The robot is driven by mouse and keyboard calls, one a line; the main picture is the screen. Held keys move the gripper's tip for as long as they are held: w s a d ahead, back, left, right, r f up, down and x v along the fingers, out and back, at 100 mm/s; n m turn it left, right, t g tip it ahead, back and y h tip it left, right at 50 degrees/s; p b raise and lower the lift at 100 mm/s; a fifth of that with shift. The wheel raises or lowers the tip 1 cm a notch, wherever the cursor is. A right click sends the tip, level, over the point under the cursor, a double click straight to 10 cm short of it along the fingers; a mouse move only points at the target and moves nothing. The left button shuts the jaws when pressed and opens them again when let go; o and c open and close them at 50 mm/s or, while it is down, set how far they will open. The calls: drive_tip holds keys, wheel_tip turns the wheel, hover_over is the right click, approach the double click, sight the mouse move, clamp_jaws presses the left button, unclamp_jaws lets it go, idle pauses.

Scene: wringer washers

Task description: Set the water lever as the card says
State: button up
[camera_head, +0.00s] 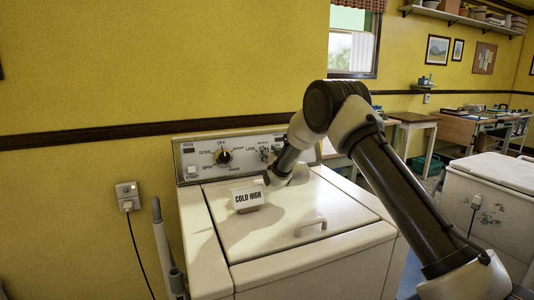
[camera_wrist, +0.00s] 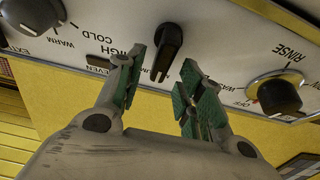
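A small white card (camera_head: 247,197) reading COLD HIGH stands on the lid of the white washer (camera_head: 293,265). The washer's control panel (camera_head: 205,155) rises behind the lid; my arm hides part of its right side in the head view. In the wrist view, a black lever (camera_wrist: 167,45) sits on the panel (camera_wrist: 215,30), whose lettering appears upside down. HIGH, COLD and WARM are printed left of the lever. My gripper (camera_wrist: 160,77) is open, with one green-padded finger on each side of the lever. A gap shows on both sides; whether the lever lies fully between the pads is unclear.
In the wrist view, a knob labelled RINSE and OFF (camera_wrist: 279,97) is at right and another knob (camera_wrist: 35,15) at upper left. In the head view, a lid handle (camera_head: 311,225), wall outlet (camera_head: 127,192) and second white machine (camera_head: 485,215) show.

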drive_tip(key=shift+x, duration=1.1)
clamp_jaws()
